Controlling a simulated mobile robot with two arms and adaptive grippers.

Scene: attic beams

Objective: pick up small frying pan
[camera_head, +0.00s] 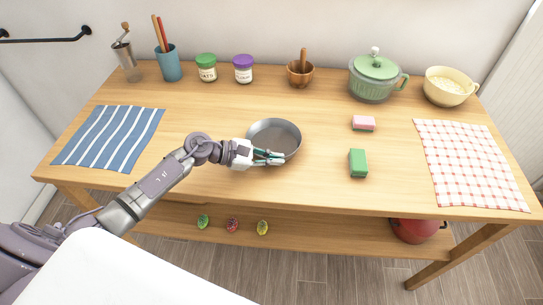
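The small frying pan (274,133) is a round grey metal pan on the wooden table, near the middle of its front half. My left gripper (269,158) comes in from the left and is at the pan's near-left rim, with its fingers in front of the near side. The fingers lie close together, and I cannot tell whether they close on the pan. No handle shows; the gripper may hide it. My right gripper is not in view.
A blue striped cloth (110,138) lies left and a red checked cloth (470,160) right. A pink sponge (363,123) and a green sponge (358,163) lie right of the pan. Jars, a mortar (300,75), a green pot (372,85) and a yellow bowl (447,91) line the back.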

